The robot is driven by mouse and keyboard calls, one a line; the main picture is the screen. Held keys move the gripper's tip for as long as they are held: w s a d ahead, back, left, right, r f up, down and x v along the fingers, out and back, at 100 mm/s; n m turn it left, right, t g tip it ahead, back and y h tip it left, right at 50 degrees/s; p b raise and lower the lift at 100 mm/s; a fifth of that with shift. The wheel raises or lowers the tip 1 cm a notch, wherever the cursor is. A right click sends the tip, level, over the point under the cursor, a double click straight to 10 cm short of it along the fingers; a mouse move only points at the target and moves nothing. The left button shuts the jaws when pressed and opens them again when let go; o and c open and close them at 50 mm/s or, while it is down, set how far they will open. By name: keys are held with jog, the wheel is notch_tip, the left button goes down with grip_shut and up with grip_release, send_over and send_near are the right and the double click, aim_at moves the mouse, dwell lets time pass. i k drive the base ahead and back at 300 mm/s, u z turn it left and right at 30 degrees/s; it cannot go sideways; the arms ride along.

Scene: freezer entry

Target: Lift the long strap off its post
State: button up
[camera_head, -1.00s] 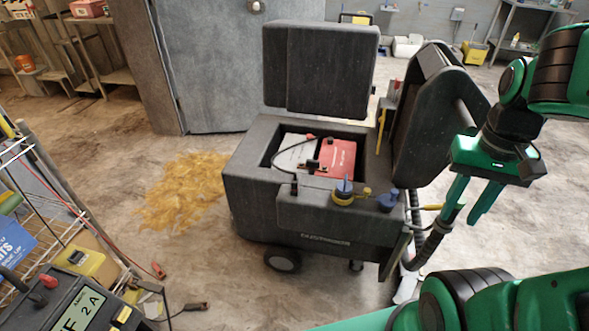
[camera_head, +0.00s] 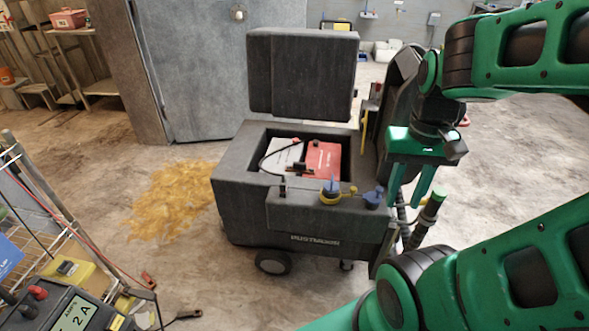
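The dark grey floor machine (camera_head: 300,215) stands with its lid up, its battery bay open. Inside sit a pale battery block and a red battery block (camera_head: 322,157). A long black strap or cable (camera_head: 266,158) arcs over the pale block; its far end is by the middle of the blocks. I cannot clearly make out which post it sits on. A small black clip or post (camera_head: 283,188) stands on the front rim. My gripper (camera_head: 403,203) hangs to the right of the bay, fingers pointing down and apart, with nothing seen between them. It is clear of the strap.
A blue-and-yellow cap (camera_head: 331,190) and a blue cap (camera_head: 373,198) stand on the machine's front rim, between bay and gripper. A ribbed hose (camera_head: 425,220) is close to my fingers. The raised lid (camera_head: 303,75) stands behind the bay. A meter (camera_head: 65,310) is at lower left.

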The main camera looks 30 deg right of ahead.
aim_at(297, 167)
jog(key=i, duration=0.95)
jog(key=z, duration=0.05)
